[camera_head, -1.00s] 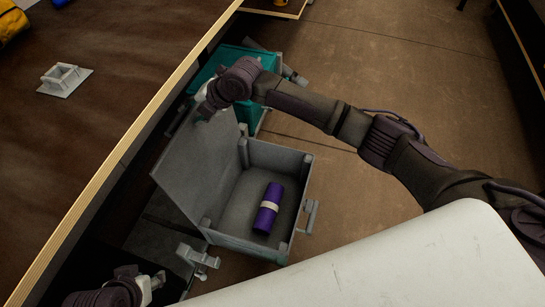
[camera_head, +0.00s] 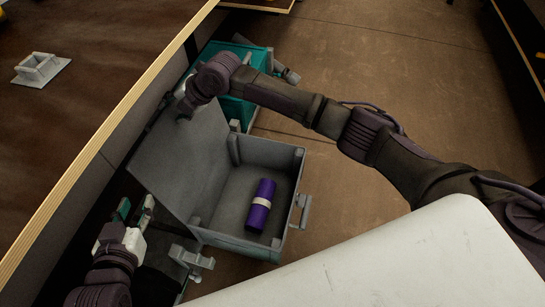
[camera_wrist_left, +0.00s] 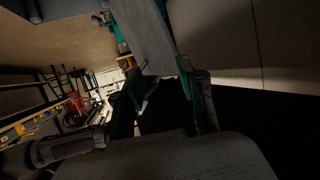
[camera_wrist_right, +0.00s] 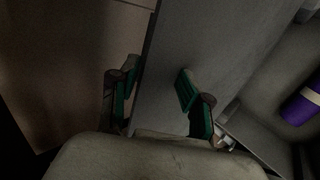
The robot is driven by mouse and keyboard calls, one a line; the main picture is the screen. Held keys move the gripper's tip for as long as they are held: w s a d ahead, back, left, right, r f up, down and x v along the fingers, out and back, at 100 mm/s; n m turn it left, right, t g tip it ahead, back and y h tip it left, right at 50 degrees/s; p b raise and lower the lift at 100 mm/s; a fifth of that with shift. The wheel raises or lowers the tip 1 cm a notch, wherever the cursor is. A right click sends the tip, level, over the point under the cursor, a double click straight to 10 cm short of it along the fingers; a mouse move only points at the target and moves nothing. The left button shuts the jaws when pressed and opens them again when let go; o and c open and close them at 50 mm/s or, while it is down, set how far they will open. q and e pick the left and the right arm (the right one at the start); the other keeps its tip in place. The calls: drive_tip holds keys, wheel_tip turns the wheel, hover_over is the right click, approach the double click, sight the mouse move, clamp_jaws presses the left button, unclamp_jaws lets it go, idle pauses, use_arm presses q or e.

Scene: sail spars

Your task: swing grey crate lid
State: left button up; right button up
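The grey crate (camera_head: 283,238) stands on the floor with its grey lid (camera_head: 180,158) standing open and tilted toward the table. A purple roll with a pale band (camera_head: 262,204) lies inside; its end also shows in the right wrist view (camera_wrist_right: 299,110). My right gripper (camera_head: 184,108) is at the far upper edge of the lid. In the right wrist view its fingers (camera_wrist_right: 157,92) are apart, on either side of the lid's edge (camera_wrist_right: 185,55). My left gripper (camera_head: 136,210) is open beside the lid's near corner. In the left wrist view, a grey panel shows between its parted fingers (camera_wrist_left: 162,92).
A teal crate (camera_head: 238,112) stands just behind the grey one. The table's pale edge (camera_head: 105,140) runs close along the left of the lid. A grey bracket (camera_head: 42,70) lies on the table. The floor to the right is bare beyond my right arm.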

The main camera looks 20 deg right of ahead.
sight(182, 142)
drive_tip(key=shift+w+a+f+b, duration=0.15)
drive_tip(key=shift+a+f+b, duration=0.1)
drive_tip(key=shift+f+b, duration=0.3)
drive_tip(key=shift+w+a+f+b, duration=0.1)
drive_tip(key=shift+a+f+b, duration=0.15)
drive_tip(key=shift+f+b, duration=0.25)
drive_tip(key=shift+b+x, duration=0.95)
drive_tip(key=shift+b, duration=0.2)
drive_tip(key=o, duration=0.4)
drive_tip(key=shift+c, duration=0.2)
use_arm(q)
wheel_tip(182, 142, up, 17)
drive_tip(key=s+d+t+h, duration=0.1)
drive_tip(key=d+t+h, duration=0.1)
drive_tip(key=t, duration=0.9)
drive_tip(key=shift+s+t+h, duration=0.2)
drive_tip(key=shift+t+h, duration=0.1)
drive_tip(key=shift+h, duration=0.6)
use_arm(e)
drive_tip(key=c, duration=0.4)
